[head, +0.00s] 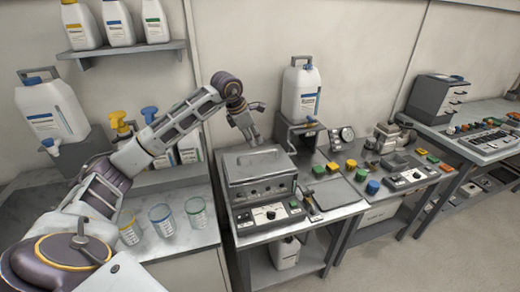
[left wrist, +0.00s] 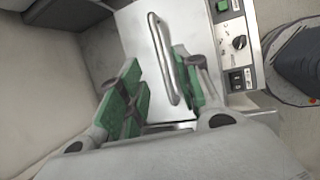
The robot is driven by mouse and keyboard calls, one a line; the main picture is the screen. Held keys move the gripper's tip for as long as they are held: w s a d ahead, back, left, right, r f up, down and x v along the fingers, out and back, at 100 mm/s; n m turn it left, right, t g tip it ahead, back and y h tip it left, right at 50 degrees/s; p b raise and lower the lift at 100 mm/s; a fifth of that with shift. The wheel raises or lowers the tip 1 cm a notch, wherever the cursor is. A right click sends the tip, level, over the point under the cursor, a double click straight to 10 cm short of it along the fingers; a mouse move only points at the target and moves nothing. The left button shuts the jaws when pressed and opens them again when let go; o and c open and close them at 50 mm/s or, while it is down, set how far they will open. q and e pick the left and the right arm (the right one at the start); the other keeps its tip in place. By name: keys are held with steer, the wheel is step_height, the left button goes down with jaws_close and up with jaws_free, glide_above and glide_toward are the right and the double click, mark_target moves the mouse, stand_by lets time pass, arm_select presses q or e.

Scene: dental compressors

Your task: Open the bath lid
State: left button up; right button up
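The bath (head: 262,185) is a grey metal box with a control panel on its front, standing on the bench in the middle of the head view. Its flat lid (head: 240,170) looks shut. My left gripper (head: 252,140) is just above the lid, pointing down, open and empty. In the left wrist view, the pale lid (left wrist: 138,32) carries a long bar handle (left wrist: 161,55). The green-padded fingers of my left gripper (left wrist: 155,82) are apart, with the handle appearing between them, nearer the right finger. I cannot tell whether they touch it. My right gripper is out of view.
A white jug (head: 302,95) stands on a raised stand behind the bath. Several beakers (head: 161,219) stand on the counter to the left. A grey plate (head: 335,192) lies right of the bath, near coloured knobs and caps. The wall is close behind.

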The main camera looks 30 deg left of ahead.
mark_target(262, 152)
arm_select(q)
steer(key=shift+p+x, duration=0.4)
steer(key=shift+x, duration=3.75)
steer(key=shift+d, duration=0.1)
steer(key=shift+c, duration=0.2)
jaws_close()
